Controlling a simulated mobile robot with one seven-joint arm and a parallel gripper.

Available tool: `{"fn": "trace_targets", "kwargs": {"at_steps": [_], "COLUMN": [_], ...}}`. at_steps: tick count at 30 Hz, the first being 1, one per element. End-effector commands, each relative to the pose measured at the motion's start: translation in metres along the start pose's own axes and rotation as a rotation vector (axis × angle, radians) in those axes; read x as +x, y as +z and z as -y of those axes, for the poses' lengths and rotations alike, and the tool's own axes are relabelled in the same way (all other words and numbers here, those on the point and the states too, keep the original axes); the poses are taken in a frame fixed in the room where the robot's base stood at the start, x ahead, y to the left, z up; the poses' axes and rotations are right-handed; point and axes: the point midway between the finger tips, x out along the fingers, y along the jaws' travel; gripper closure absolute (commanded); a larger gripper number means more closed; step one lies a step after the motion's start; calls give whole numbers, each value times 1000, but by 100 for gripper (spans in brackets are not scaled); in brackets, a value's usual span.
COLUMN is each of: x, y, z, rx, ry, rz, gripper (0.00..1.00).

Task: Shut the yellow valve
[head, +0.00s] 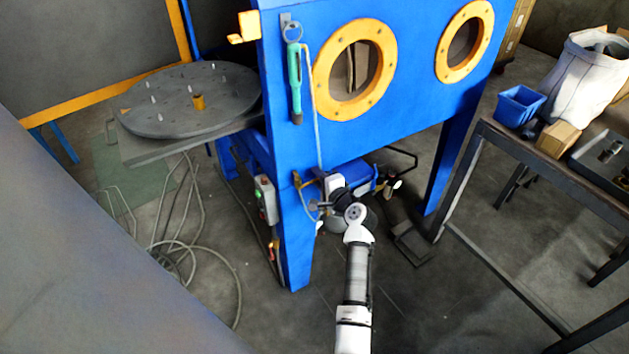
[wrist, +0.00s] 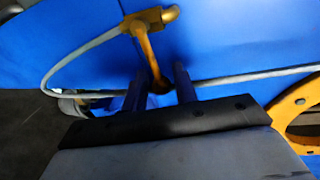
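The yellow valve (head: 300,181) is on the front of the blue blast cabinet, at the top of its near leg, beside a thin pale hose. In the wrist view the yellow valve (wrist: 150,22) has a short crosspiece and a long lever against the blue panel. The lever's far end lies between the two dark fingers of my gripper (wrist: 160,75). The fingers stand apart, with a visible gap on each side of the lever; whether one touches it I cannot tell. In the head view my wrist largely hides the fingers.
The blue cabinet (head: 400,125) has two round orange-rimmed ports. A pale hose (wrist: 85,50) loops past the valve. A round turntable (head: 165,105) stands at left, with cables on the floor. A dark workbench (head: 490,135) holding a blue bin (head: 518,107) stands at right.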

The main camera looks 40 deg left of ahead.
Motion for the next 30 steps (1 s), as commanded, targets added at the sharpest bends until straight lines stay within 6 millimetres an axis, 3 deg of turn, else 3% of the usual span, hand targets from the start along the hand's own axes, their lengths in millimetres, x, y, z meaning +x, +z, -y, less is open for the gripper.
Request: {"fn": "trace_targets", "kwargs": {"at_steps": [9,14,30], "x": [1,-12,-121], "y": [7,7,3], "z": [-4,-5,-3], "rx": [0,1,0], "ry": [6,6,5], "rz": [14,14,8], "gripper": [67,67,67]}}
